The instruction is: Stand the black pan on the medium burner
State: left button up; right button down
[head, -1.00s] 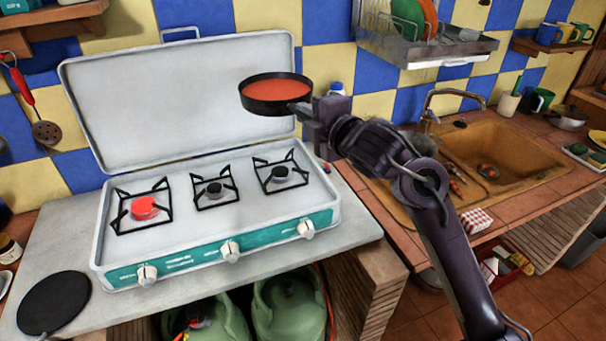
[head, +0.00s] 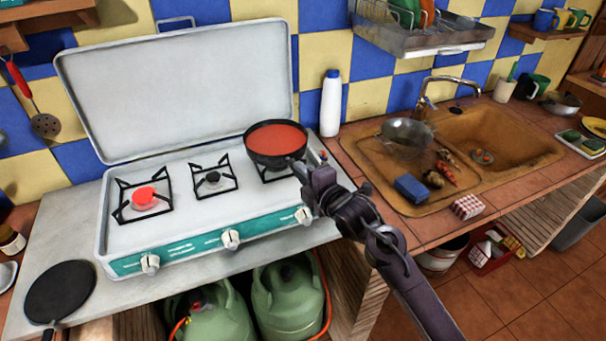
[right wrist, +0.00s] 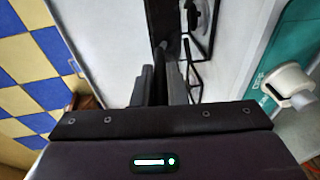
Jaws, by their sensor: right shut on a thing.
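A black pan (head: 250,153) with red contents is over the right burner (head: 275,176) of the white and teal stove (head: 140,245) in the head view. It looks level; I cannot tell whether its base touches the grate. My right gripper (head: 305,172) is shut on its handle, at the pan's front right. In the right wrist view, the fingers (right wrist: 165,80) are closed on the dark handle, and the pan itself is mostly hidden. The left burner (head: 145,198) has a red cap and the small middle burner (head: 213,180) a black one; both are empty. My left gripper is not in view.
A flat black round pan (head: 60,290) lies on the counter at the left. The stove's raised lid (head: 175,90) stands behind the burners. A white bottle (head: 331,105) stands right of the stove. The sink (head: 500,145) and a strainer (head: 406,132) are farther right.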

jog(key=shift+w+f, duration=0.1)
jog(key=shift+f, duration=0.25)
jog(key=shift+f, duration=0.3)
jog(key=c, duration=1.8)
grip_release()
jog(key=shift+f, duration=0.15)
jog(key=o, duration=0.3)
jog(key=shift+o, duration=0.2)
